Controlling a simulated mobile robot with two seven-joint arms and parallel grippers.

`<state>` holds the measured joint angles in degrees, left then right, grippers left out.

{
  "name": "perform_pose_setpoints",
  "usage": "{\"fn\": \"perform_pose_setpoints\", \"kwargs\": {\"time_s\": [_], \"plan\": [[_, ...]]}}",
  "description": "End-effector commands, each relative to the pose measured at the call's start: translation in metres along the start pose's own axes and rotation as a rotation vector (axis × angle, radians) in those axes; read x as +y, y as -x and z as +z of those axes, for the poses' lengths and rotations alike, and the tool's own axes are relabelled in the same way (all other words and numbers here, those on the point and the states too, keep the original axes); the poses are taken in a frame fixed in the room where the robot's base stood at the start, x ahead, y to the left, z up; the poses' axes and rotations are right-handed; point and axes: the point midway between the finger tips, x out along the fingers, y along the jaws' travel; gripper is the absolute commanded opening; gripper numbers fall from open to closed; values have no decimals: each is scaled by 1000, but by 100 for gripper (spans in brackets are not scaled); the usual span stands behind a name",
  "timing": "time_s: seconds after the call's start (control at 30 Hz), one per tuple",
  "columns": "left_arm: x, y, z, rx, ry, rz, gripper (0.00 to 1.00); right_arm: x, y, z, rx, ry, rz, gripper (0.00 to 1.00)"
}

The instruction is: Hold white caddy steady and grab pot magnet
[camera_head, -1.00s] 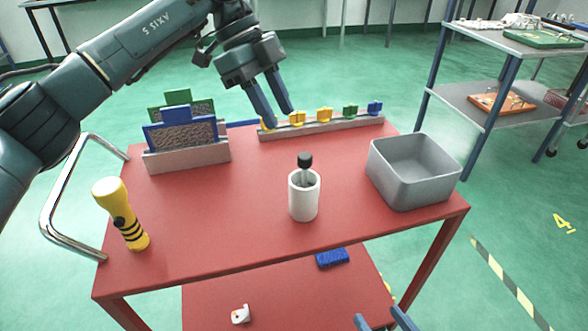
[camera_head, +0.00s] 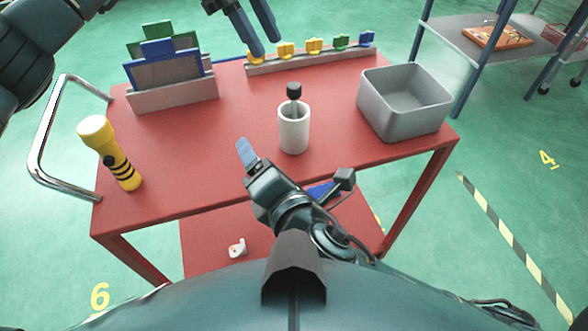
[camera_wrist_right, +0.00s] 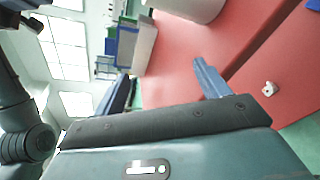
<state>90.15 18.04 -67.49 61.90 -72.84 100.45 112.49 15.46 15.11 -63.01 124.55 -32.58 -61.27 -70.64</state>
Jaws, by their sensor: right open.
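The white caddy (camera_head: 293,132) is a round white cup standing upright on the red table. The pot magnet (camera_head: 294,91) has a black head that sticks up out of the caddy; its lower part is hidden inside. My right gripper (camera_head: 246,152) is open and empty, left of and in front of the caddy, apart from it. The right wrist view shows this gripper's (camera_wrist_right: 163,72) spread fingers, with part of the white caddy (camera_wrist_right: 188,8) at the top edge. My left gripper (camera_head: 266,45) is open and empty, fingers down, near the table's back edge.
A rail with coloured clips (camera_head: 310,60) runs along the back. A grey bin (camera_head: 405,108) is to the right. The table's (camera_head: 225,130) middle is clear.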

Motion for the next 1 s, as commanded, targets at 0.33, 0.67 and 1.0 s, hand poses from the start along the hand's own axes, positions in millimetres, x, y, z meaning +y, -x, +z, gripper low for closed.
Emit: {"fn": "perform_pose_setpoints", "kwargs": {"time_s": [0.33, 0.67, 1.0], "plan": [[0, 0, 0, 0, 0, 0, 36, -34, 12, 22, -361, 829, -213, 74], [0, 0, 0, 0, 0, 0, 36, -37, 7, 33, -433, 980, -269, 74], [0, 0, 0, 0, 0, 0, 36, -38, -50, 64, -431, 976, -268, 74]]}}
